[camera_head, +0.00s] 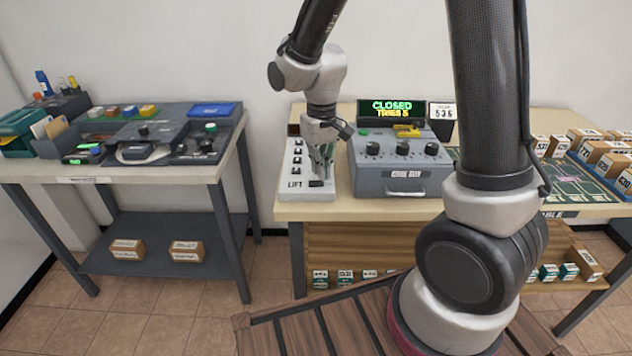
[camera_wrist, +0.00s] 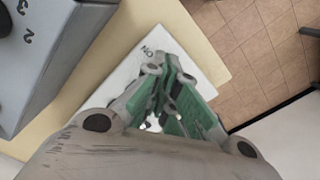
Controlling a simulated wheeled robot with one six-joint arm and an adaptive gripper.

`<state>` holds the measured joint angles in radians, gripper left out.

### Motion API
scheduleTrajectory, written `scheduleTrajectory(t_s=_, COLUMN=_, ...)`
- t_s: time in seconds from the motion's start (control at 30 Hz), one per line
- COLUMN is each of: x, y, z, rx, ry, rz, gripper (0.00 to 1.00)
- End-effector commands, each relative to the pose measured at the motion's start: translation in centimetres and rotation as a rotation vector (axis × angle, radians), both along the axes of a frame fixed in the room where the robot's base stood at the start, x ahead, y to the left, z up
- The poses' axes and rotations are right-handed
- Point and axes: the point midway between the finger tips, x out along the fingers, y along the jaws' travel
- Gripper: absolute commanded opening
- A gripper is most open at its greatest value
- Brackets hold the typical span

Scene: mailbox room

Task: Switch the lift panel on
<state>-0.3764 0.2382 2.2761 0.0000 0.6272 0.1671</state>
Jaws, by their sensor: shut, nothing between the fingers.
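The lift panel (camera_head: 297,176) is a pale upright-edged box lying on the table, marked LIFT at its front, with a column of small dark controls on its left side. My gripper (camera_head: 321,176) is shut and empty, pointing down over the front part of the panel, close to a dark switch at its front right. Whether the fingertips touch the panel I cannot tell. In the wrist view the green-padded fingers (camera_wrist: 172,105) are together over the white panel (camera_wrist: 150,58), where part of a label shows. The fingers hide the switch there.
Right beside the panel stands a grey box (camera_head: 402,185) with three knobs, under a green display (camera_head: 384,107) reading CLOSED. Numbered cartons (camera_head: 603,160) stand at the table's right. A separate table (camera_head: 150,172) with equipment is at the left, with a gap between.

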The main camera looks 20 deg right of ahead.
Motion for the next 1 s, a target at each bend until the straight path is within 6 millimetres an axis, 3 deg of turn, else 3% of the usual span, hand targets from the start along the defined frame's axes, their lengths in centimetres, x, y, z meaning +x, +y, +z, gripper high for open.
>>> scheduleTrajectory(t_s=1.0, x=-0.01, y=0.00, z=-0.91, rx=0.000, ry=0.001, rz=0.000, gripper=0.00)
